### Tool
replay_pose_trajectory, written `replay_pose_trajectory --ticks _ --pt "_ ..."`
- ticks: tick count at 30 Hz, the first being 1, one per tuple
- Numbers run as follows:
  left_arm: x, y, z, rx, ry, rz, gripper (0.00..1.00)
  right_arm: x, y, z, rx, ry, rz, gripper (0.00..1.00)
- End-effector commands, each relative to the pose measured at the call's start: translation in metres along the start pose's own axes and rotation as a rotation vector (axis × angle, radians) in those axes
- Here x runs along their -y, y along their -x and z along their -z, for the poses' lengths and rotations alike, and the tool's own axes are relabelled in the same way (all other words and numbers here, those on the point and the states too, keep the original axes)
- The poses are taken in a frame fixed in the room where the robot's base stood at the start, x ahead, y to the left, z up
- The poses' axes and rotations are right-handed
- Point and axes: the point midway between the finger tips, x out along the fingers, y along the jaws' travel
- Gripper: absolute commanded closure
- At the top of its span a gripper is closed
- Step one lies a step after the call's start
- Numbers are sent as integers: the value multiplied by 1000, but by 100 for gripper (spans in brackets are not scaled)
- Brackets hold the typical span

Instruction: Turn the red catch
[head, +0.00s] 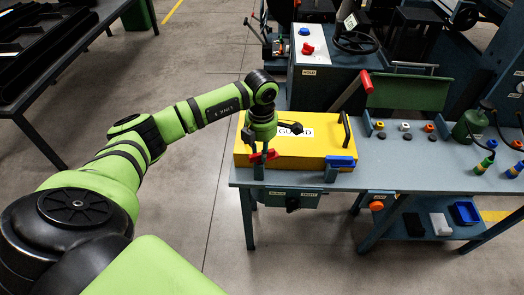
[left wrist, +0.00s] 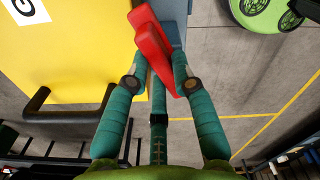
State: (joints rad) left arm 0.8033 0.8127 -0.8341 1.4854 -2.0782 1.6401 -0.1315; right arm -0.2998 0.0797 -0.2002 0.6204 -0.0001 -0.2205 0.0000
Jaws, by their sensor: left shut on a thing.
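The red catch (head: 271,155) sits on a dark bracket at the front left edge of the yellow guard (head: 252,156). In the left wrist view the red catch (left wrist: 150,40) lies slightly aslant across a blue-grey strip beside the yellow guard (left wrist: 75,45). My left gripper (head: 262,146) reaches down over the catch from above. In the left wrist view the left gripper (left wrist: 160,86) has its two teal fingers on either side of the catch's near end, shut on it. The fingers partly hide the catch in the head view. My right gripper is in neither view.
A blue catch (head: 341,161) sits at the guard's front right, near a black handle (head: 346,130). A red-tipped lever (head: 366,82) rises behind.

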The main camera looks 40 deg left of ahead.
Motion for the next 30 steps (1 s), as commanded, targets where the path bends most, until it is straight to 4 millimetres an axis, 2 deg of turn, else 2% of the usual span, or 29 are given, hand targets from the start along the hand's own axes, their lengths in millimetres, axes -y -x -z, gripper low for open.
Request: replay_pose_trajectory --ticks 14,30 --pt "-4 0 3 1 451 -1 100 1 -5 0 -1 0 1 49" --pt "-6 1 8 1 933 -1 100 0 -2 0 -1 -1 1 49"
